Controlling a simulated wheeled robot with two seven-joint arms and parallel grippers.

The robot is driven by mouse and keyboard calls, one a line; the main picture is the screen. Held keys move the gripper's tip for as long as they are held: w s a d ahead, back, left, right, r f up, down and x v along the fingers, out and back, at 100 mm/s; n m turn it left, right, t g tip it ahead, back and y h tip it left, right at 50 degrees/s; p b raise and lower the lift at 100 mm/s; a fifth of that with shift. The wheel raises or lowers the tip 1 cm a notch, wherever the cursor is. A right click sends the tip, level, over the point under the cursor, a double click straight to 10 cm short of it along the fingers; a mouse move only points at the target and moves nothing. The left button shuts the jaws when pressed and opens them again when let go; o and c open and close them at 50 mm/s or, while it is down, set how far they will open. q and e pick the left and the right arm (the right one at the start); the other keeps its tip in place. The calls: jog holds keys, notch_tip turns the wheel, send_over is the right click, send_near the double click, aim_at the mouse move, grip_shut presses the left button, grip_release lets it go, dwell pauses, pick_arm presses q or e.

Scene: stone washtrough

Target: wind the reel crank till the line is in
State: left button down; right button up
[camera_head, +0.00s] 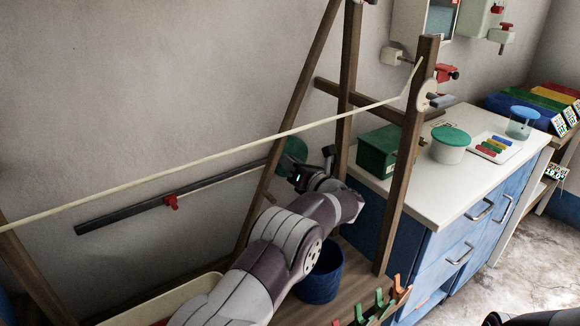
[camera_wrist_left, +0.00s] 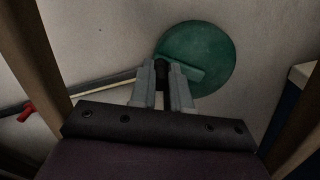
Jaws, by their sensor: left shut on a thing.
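The reel is a green disc (camera_head: 293,151) by the wall, behind the wooden frame; it fills the upper right of the left wrist view (camera_wrist_left: 220,50). A green crank arm (camera_wrist_left: 192,75) lies across its face, with a dark crank knob (camera_wrist_left: 162,72) at its left end. My left gripper (camera_head: 297,174) is shut on this knob, its fingers on either side of it in the left wrist view (camera_wrist_left: 162,80). The cream line (camera_head: 235,150) stretches from the left post up to the right post. My right gripper is out of view.
Wooden posts (camera_head: 405,160) stand close around my left arm. A grey bar with a red clip (camera_head: 172,202) runs along the wall. A blue bucket (camera_head: 322,280) stands below my arm. A white-topped cabinet (camera_head: 480,185) with a green box (camera_head: 378,153) is at right.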

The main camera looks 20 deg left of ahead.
pick_arm(q)
jog(key=shift+r, duration=0.1)
dwell(0.3)
jog(key=c, duration=1.1)
grip_release()
jog(key=v, duration=1.2)
jog(key=shift+s+d, duration=0.25)
jog(key=shift+d, duration=0.05)
